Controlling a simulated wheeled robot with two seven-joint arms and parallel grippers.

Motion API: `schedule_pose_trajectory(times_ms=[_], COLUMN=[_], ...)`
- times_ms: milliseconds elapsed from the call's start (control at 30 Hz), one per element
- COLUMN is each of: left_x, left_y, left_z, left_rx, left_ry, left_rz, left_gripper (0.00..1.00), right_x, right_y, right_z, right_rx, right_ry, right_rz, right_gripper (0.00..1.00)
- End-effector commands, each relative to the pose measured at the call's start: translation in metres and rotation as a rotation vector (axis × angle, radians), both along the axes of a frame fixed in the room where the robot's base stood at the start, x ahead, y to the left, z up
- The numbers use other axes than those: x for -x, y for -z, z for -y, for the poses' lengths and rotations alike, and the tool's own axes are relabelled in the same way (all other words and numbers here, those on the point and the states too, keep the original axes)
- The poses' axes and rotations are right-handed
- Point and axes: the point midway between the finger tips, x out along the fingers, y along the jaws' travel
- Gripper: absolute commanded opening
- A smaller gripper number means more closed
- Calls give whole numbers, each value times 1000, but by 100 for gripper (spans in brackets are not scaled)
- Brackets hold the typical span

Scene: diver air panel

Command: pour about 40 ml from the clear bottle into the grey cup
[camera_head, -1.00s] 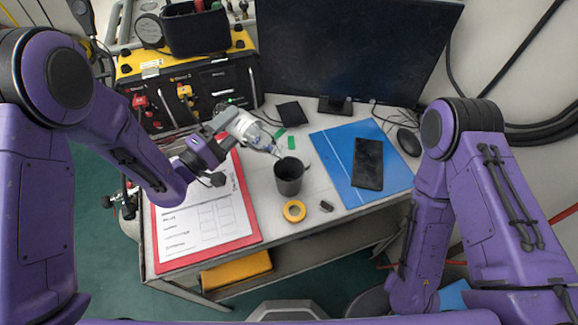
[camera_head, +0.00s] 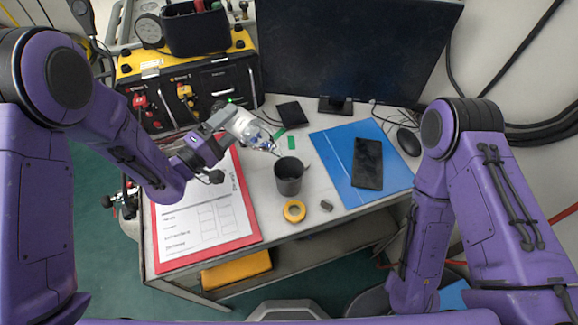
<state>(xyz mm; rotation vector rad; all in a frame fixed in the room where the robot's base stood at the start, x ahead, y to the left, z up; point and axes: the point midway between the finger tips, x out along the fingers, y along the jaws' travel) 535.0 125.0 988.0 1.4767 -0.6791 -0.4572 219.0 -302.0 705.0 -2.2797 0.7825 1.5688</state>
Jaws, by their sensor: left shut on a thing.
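The grey cup (camera_head: 289,177) stands upright on the white desk, with its open top facing up. My left gripper (camera_head: 232,122) is shut on the clear bottle (camera_head: 254,133) and holds it above the desk, up and left of the cup. The bottle is tilted, with its neck pointing right and down toward the cup. Its mouth is near the cup's rim and looks apart from it. I cannot make out a stream or the liquid level. My right gripper is out of view; only my right arm shows.
A red clipboard with a form (camera_head: 208,219) lies left of the cup. A yellow tape roll (camera_head: 294,211) and small dark block (camera_head: 327,205) lie in front. A blue folder (camera_head: 338,177) with a black phone (camera_head: 368,163) lies right. The monitor (camera_head: 357,50) stands behind.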

Motion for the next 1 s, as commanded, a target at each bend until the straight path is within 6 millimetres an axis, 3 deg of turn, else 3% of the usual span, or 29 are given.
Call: schedule_pose_trajectory(times_ms=[133,167,200,267,500,1000], left_x=[0,0,0,4,9,10], left_y=[2,14,11,15,24,27], left_z=[0,0,0,5,11,13], left_rx=[5,39,126,241,374,383], left_ry=[0,0,1,3,-5,-3], left_rz=[-5,-39,-116,-214,-323,-331], left_gripper=[30,30,30,30,30,30], right_x=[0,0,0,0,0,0], right_y=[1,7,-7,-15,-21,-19], right_z=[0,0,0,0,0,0], right_rx=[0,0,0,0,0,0], right_ry=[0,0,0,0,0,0], right_rz=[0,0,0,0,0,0], right_gripper=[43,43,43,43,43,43])
